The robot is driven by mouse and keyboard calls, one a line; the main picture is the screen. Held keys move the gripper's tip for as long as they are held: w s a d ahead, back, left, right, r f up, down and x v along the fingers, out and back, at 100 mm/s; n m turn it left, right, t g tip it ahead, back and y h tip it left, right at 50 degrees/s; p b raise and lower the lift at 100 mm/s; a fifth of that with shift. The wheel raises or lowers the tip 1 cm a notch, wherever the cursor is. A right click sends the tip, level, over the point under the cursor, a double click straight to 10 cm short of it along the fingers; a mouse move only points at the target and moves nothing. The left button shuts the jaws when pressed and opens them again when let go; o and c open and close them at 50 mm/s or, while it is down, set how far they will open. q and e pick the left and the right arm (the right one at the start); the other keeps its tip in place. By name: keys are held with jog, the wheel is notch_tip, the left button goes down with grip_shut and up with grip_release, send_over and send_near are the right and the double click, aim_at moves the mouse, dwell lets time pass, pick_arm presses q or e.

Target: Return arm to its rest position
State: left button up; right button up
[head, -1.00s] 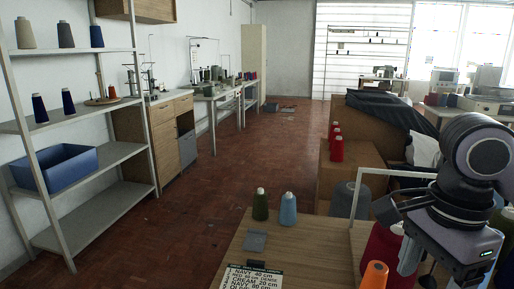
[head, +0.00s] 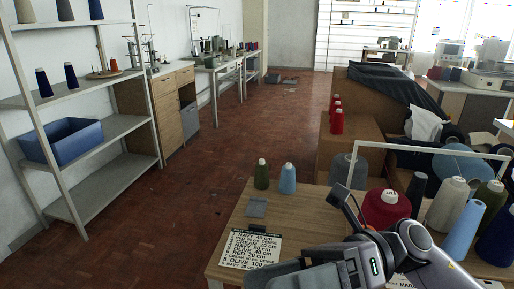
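My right arm (head: 400,241) comes in at the lower right and reaches over the front of the wooden table. My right gripper (head: 350,207) seems to be the slim grey part pointing up and left, just left of the large red cone (head: 387,210). Its fingers overlap in this view, so I cannot tell whether it is open or shut. I see nothing held in it. My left gripper is not in view.
On the wooden table (head: 226,256) are a printed list (head: 250,248), a grey pad (head: 256,208), an olive cone (head: 262,175) and a light blue cone (head: 288,180). A white frame (head: 430,147) and several more cones crowd the right. The left floor is clear.

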jog(key=w+d+f+m+t+y+p, duration=0.15)
jog(key=w+m+t, duration=0.25)
jog(key=m+t, duration=0.5)
jog(key=w+d+r+m+t+y, duration=0.1)
jog(key=w+d+m+t+y, duration=0.2)
jog(key=m+t, duration=0.55)
jog(key=w+d+f+m+t+h, duration=0.25)
jog(key=f+m+h, duration=0.35)
jog(key=m, duration=0.3)
jog(key=w+d+f+m+t+h, duration=0.2)
jog(key=d+f+m+t+h, duration=0.15)
jog(key=f+m+h, duration=0.35)
jog(key=s+d+f+m+g+h+p, duration=0.1)
jog(key=s+d+f+m+g+h, duration=0.2)
jog(key=s+f+m, duration=0.3)
jog(key=s+d+f+m+g+h+p, duration=0.1)
jog(key=s+d+f+m+g+h, duration=0.3)
jog(key=f, duration=1)
jog(key=s+m, duration=0.3)
jog(key=shift+s+d+f, duration=0.15)
jog(key=shift+s+f, duration=0.05)
jog(key=shift+f, duration=0.2)
